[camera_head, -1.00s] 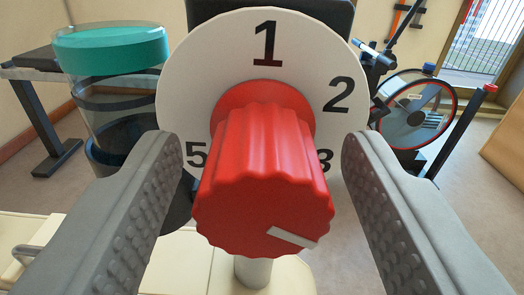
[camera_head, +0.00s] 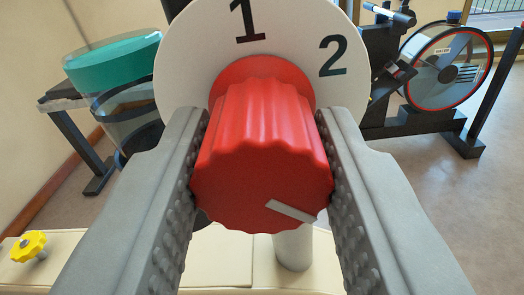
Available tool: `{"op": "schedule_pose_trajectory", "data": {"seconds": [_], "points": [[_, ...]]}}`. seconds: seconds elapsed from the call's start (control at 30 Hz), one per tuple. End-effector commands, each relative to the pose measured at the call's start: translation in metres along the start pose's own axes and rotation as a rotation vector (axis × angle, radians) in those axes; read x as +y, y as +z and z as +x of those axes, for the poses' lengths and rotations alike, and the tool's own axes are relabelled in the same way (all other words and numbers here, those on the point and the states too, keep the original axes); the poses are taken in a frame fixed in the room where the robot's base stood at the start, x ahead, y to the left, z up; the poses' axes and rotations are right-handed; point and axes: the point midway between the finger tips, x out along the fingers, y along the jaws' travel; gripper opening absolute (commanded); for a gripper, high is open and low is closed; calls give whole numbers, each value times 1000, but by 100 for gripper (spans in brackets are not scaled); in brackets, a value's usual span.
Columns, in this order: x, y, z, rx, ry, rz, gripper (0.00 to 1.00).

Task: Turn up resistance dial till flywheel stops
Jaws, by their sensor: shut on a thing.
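The red ribbed resistance dial (camera_head: 262,150) stands out from a round white number plate (camera_head: 185,45) in the middle of the view. The numbers 1 and 2 show on the plate; the lower numbers are hidden behind the dial and fingers. The dial's white mark points to the lower right. My gripper (camera_head: 262,200) is shut on the dial, with one studded grey finger on each side. The flywheel (camera_head: 445,68), a dark disc with a red rim, is on the machine at the upper right; whether it turns cannot be told.
A clear container with a teal lid (camera_head: 112,60) stands at the left beside a dark bench (camera_head: 85,150). A yellow knob (camera_head: 28,246) sits on the cream surface (camera_head: 225,262) at the lower left.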

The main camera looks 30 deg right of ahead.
Motion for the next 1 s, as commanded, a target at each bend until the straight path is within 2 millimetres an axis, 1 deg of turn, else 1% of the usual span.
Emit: {"op": "schedule_pose_trajectory", "data": {"seconds": [0.6,0.8,1.0], "points": [[0,0,0,-1,0,562,11],[0,1,0,-1,0,696,11],[0,1,0,-1,1,783,11]]}}
